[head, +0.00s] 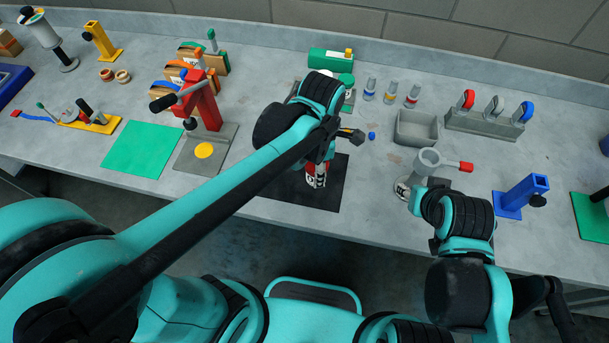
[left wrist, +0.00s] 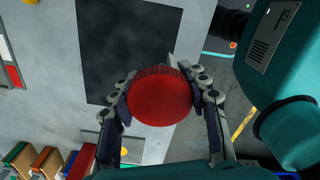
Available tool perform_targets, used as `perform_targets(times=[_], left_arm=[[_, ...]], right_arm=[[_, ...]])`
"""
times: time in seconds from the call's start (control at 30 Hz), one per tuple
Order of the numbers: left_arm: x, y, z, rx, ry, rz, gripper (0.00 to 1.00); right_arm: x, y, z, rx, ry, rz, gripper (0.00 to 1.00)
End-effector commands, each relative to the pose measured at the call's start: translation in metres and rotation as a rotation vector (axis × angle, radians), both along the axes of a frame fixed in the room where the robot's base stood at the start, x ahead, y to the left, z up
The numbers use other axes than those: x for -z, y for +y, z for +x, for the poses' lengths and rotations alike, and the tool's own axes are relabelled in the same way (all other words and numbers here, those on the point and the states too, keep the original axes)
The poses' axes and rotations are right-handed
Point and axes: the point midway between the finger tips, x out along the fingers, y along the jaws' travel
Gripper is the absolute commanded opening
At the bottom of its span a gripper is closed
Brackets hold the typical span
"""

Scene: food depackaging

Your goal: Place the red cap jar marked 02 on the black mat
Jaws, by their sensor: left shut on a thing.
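The jar with the red cap (left wrist: 160,95) is between the fingers of my left gripper (left wrist: 160,84), which is shut on it. In the head view the jar (head: 316,181) shows below my left wrist, with a white label and dark marks that I cannot read surely. It stands out against the black mat (head: 333,198); I cannot tell whether it touches the mat. The mat also shows in the left wrist view (left wrist: 125,45), partly covered by the cap. My left arm hides much of the jar and mat in the head view. My right arm is at the right; its fingers cannot be made out.
A grey holder with a red handle (head: 427,160) stands right of the mat, close to my right arm. Behind are a grey bin (head: 416,128) and small vials (head: 390,92). A red press (head: 205,105) and green mat (head: 140,150) are left.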

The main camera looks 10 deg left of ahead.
Motion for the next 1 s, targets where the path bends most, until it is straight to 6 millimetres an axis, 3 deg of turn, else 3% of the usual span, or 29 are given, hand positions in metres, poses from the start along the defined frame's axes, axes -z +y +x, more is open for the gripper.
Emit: perform_targets(times=[0.43,0.67,0.9,1.0], left_arm=[[0.059,0.072,0.064,-0.004,0.0,0.0,0.15],[0.07,0.08,0.072,0.0,0.0,0.0,0.15],[0.104,0.08,0.071,0.0,0.0,0.0,0.15],[0.105,0.08,0.071,0.0,0.0,0.0,0.15]], right_arm=[[0.024,0.0,0.0,0.0,0.0,0.0,0.4],[0.028,0.0,0.0,0.0,0.0,0.0,0.4],[0.039,0.0,0.0,0.0,0.0,0.0,0.4],[0.039,0.0,0.0,0.0,0.0,0.0,0.4]])
